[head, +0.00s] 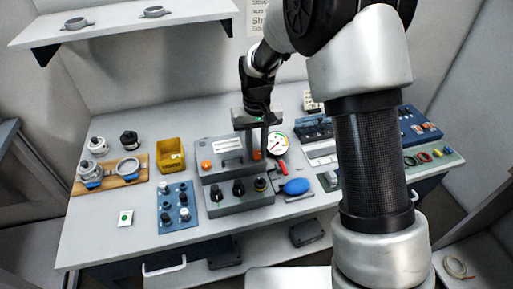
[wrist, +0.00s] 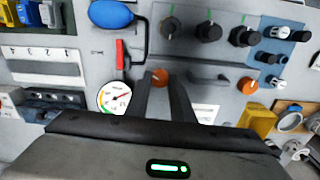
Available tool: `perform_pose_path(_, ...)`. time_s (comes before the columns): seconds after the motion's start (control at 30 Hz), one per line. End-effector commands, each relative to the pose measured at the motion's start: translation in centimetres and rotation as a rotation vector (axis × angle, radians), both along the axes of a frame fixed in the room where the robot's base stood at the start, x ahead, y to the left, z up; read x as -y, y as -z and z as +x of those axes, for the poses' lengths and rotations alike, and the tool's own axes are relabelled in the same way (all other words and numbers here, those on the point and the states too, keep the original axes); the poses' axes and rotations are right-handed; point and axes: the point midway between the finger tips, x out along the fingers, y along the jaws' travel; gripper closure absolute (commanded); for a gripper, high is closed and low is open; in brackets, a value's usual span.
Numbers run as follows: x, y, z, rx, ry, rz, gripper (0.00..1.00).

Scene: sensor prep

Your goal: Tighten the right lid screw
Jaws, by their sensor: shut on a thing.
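The grey box (head: 222,172) stands in the middle of the bench, with an orange screw at each side of its lid. The right lid screw (head: 257,155) is partly hidden by my gripper in the head view. In the wrist view the right lid screw (wrist: 160,77) shows between my two fingertips. My gripper (wrist: 160,82) points down over the lid and is shut on this screw. The left lid screw (head: 206,164) is free; it also shows in the wrist view (wrist: 247,85).
A pressure gauge (head: 277,144), a red lever (head: 282,168) and a blue bulb (head: 296,187) lie close to the right of the box. Several knobs line the box's front. A blue knob panel (head: 178,207) and yellow bin (head: 170,155) stand to the left.

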Motion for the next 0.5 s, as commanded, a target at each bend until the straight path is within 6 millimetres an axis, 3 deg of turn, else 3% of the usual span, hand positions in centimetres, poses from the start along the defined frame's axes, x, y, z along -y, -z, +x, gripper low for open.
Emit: perform_pose_path(0.5, 0.02, -0.11, 0.0, 0.001, 0.49, 0.0, 1.0)
